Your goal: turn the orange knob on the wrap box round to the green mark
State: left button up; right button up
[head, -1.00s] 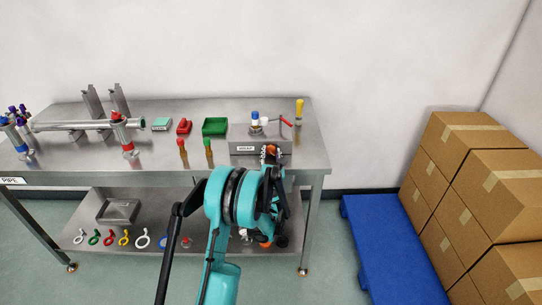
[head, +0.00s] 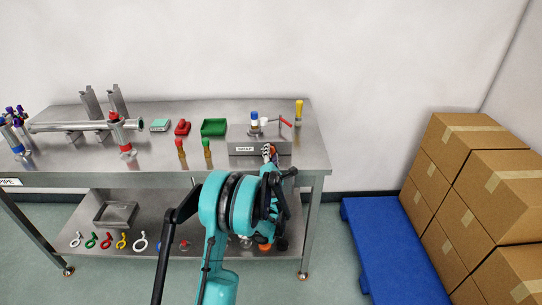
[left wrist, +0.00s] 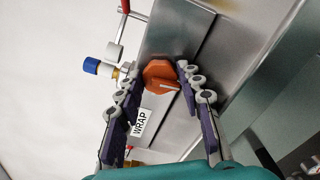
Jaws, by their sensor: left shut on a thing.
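The wrap box (head: 281,148) is a low grey metal box near the right front of the table, with a white WRAP label (head: 244,149) on its front. The label also shows in the left wrist view (left wrist: 141,122). The orange knob (left wrist: 160,76) is on the box's front face and has a white pointer line pointing to the right in the left wrist view. My left gripper (head: 269,152) is at the box front, its two fingers on either side of the knob and shut on it. In the head view my gripper hides the knob. I cannot make out a green mark. My right gripper is not in view.
A green bin (head: 214,127) is to the left. A blue pallet (head: 394,250) and cardboard boxes (head: 470,190) are to the right.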

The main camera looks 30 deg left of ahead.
pick_arm(q)
jog(key=shift+r, duration=0.1)
jog(key=shift+a, duration=0.1)
dwell(0.3)
jog(key=o, duration=1.1)
